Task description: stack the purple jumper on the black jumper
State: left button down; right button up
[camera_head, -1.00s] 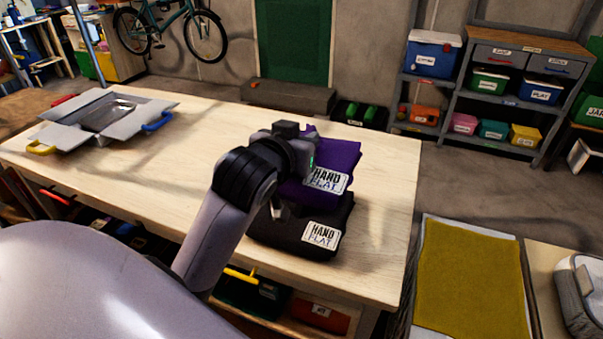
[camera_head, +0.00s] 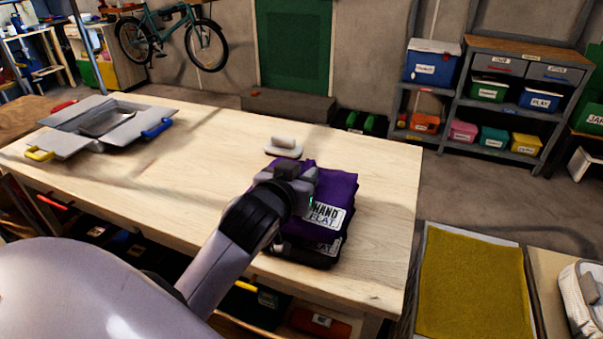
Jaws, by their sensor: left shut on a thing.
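The folded purple jumper (camera_head: 338,190) lies over the folded black jumper (camera_head: 322,258) near the front right of the wooden table (camera_head: 215,155). Each has a white label on its front side. The black jumper shows only as a dark strip and a partly covered label below the purple one. My left gripper (camera_head: 303,192) is at the left side of the purple jumper and shut on it. Its fingertips are hidden by the gripper body and the cloth. My right gripper is not in view.
A small white object with a handle (camera_head: 284,147) stands just behind the jumpers. A grey open case (camera_head: 75,140) with coloured handles lies at the table's left end. The middle of the table is clear. A yellow mat (camera_head: 470,285) lies right of the table.

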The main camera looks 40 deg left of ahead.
pick_arm(q)
jog(key=shift+f, duration=0.35)
jog(key=c, duration=0.9)
grip_release()
jog(key=shift+r, duration=0.1)
